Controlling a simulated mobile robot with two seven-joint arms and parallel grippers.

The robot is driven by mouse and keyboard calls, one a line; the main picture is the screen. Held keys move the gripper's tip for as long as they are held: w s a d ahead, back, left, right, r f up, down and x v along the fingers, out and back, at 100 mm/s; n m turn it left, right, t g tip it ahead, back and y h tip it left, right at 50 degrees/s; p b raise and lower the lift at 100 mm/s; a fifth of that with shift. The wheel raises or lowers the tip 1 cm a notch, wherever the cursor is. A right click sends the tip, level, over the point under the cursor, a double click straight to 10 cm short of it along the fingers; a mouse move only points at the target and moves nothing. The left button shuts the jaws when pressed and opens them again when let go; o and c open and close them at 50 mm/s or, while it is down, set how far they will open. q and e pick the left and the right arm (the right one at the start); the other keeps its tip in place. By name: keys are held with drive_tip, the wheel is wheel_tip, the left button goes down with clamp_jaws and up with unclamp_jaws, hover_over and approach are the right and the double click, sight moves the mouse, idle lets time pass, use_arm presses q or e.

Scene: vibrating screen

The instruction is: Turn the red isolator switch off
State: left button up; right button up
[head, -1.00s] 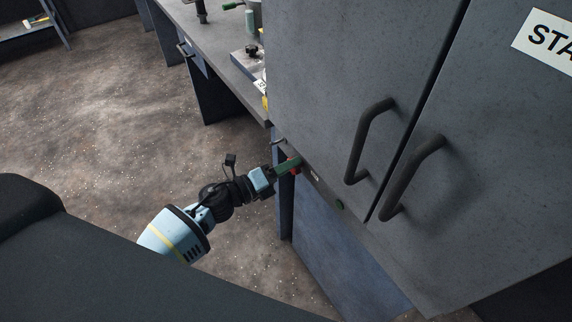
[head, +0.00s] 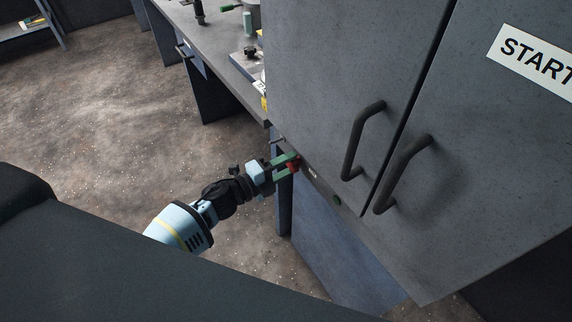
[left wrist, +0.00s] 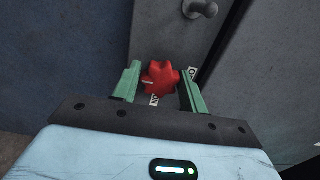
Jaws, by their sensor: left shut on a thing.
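The red isolator switch (left wrist: 160,77) is a lobed knob on a grey panel, with a white mark on its left side in the left wrist view. Small white labels, partly hidden, sit beside and below it. In the head view the red switch (head: 292,168) shows at the cabinet's lower left edge, partly covered by the fingers. My left gripper (left wrist: 159,70) is shut on the switch, with one green finger on either side. My left gripper (head: 288,163) reaches it from the left in the head view. My right gripper is not in view.
A grey cabinet (head: 320,70) with two dark door handles (head: 358,140) stands over the switch. A workbench (head: 215,50) runs behind. The floor (head: 90,110) at left is clear.

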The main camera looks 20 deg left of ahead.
use_arm(q)
drive_tip(key=shift+r, duration=0.1)
drive_tip(key=o, duration=0.9)
drive_tip(key=shift+o, duration=0.2)
drive_tip(key=shift+s+a, duration=0.2)
drive_tip(key=v, duration=0.7)
drive_tip(key=shift+b, duration=0.3)
drive_tip(key=shift+s+a, duration=0.1)
